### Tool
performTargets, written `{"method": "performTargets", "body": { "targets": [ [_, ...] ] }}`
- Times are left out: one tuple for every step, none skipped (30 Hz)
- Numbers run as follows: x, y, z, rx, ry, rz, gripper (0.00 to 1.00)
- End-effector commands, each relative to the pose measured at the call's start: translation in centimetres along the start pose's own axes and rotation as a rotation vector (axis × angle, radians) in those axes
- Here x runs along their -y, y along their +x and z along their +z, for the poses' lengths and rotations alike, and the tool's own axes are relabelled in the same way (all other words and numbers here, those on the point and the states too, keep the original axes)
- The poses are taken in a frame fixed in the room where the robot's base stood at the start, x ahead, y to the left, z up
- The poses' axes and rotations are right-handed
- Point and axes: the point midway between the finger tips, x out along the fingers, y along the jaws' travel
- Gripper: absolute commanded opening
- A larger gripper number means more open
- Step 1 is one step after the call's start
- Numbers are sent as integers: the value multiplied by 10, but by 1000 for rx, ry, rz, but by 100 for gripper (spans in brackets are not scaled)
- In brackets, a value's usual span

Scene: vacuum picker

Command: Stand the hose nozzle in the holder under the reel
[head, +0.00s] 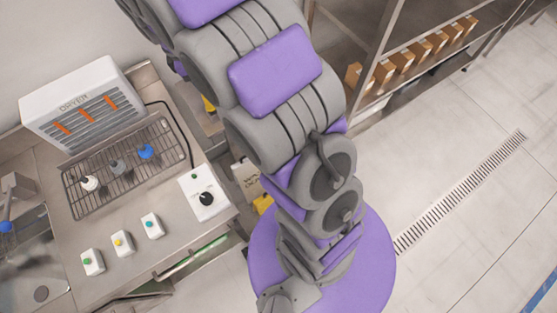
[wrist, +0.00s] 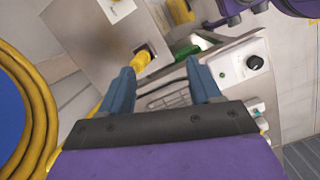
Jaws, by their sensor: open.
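My gripper (wrist: 160,82) is open in the wrist view, with its two blue-grey fingers apart and nothing held between them. A yellow piece, apparently the hose nozzle (wrist: 139,64), shows beyond the left fingertip, apart from the fingers as far as I can tell. It sits at a dark square opening in a steel box, apparently the holder (wrist: 108,50); how deep it sits is hidden. The reel (wrist: 44,100), wound with yellow hose around a blue disc, fills the left edge. In the head view my arm hides the gripper and most of this area.
A steel counter (head: 120,275) carries a dryer (head: 82,104), a wire rack (head: 120,165) with small bulb-like items, and a knob box (head: 205,198), also in the wrist view (wrist: 243,64). Shelving (head: 365,45) holds cardboard boxes. Floor on the right (head: 470,220) is clear.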

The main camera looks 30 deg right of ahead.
Motion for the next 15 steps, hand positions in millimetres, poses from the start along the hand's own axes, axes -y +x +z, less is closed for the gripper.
{"method": "performTargets", "body": {
  "targets": [
    [14,-8,11,-6,58,-7,63],
    [22,-11,17,-8,93,-14,63],
    [31,-16,23,-13,141,-21,63],
    [39,-20,28,-16,177,-27,63],
    [48,-22,33,-17,212,-35,63],
    [59,-26,39,-18,259,-44,63],
    [67,-29,44,-22,295,-48,63],
    [75,-32,48,-24,330,-54,63],
    [87,-34,54,-26,376,-66,63],
    [96,-36,58,-28,411,-72,63],
    [105,-38,63,-31,445,-78,63],
    [116,-40,68,-33,491,-87,63],
    [125,-42,72,-34,526,-94,63],
    [134,-43,76,-35,560,-102,63],
    [146,-44,81,-37,606,-112,63]
  ]
}}
